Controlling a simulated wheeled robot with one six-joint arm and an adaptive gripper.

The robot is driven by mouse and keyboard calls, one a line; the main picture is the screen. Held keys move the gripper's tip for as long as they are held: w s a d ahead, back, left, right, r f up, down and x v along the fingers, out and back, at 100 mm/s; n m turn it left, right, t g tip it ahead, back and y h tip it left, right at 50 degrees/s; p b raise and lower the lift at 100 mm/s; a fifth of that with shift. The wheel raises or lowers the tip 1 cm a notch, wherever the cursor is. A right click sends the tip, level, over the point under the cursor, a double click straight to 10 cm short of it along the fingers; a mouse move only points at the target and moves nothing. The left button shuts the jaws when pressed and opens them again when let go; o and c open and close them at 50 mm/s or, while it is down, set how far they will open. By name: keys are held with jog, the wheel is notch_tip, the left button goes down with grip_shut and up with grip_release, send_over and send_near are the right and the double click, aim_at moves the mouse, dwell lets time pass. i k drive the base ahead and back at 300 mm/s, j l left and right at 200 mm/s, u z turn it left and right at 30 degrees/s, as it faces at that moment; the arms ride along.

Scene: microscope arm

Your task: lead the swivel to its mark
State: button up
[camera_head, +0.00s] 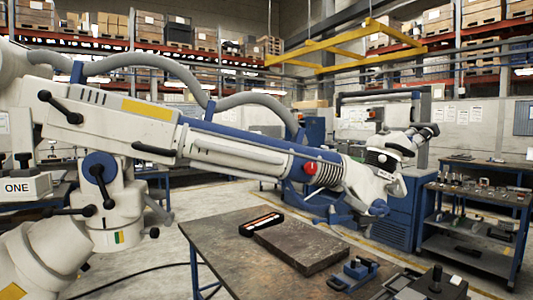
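A large white and blue microscope arm (240,150) reaches across the view from upper left to the right, sloping down slightly. Its microscope head (390,160), with dark eyepieces, is at the right end, above and beyond the workbench. At the left, a white and blue joint (100,185) with black levers hangs under the arm; it looks like a swivel. A small green and yellow mark (119,237) shows low on its white housing. I cannot tell whether this is the swivel's target mark. My gripper is not seen in this view.
A workbench (215,232) below the arm bears a dark slab (300,247), a black tool case (261,221) and a blue clamp-like tool (353,273). A grey block with a black knob (435,280) is at the lower right. A tool cart (480,215) stands at the right.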

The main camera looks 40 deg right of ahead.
aim_at(131, 198)
jog(key=i+j, duration=0.2)
jog(key=i, duration=0.3)
jog(key=i+j, duration=0.2)
jog(key=i, duration=0.35)
jog(key=i+j+z, duration=0.1)
jog(key=i, duration=0.4)
jog(key=i+j, duration=0.35)
jog(key=i, duration=0.2)
jog(key=z, duration=0.45)
jog(key=i+j+z, duration=0.1)
jog(key=z, duration=0.35)
jog(key=j+z, duration=0.15)
jog(key=z, duration=0.25)
jog(key=u, duration=0.95)
jog(key=i+l, duration=0.05)
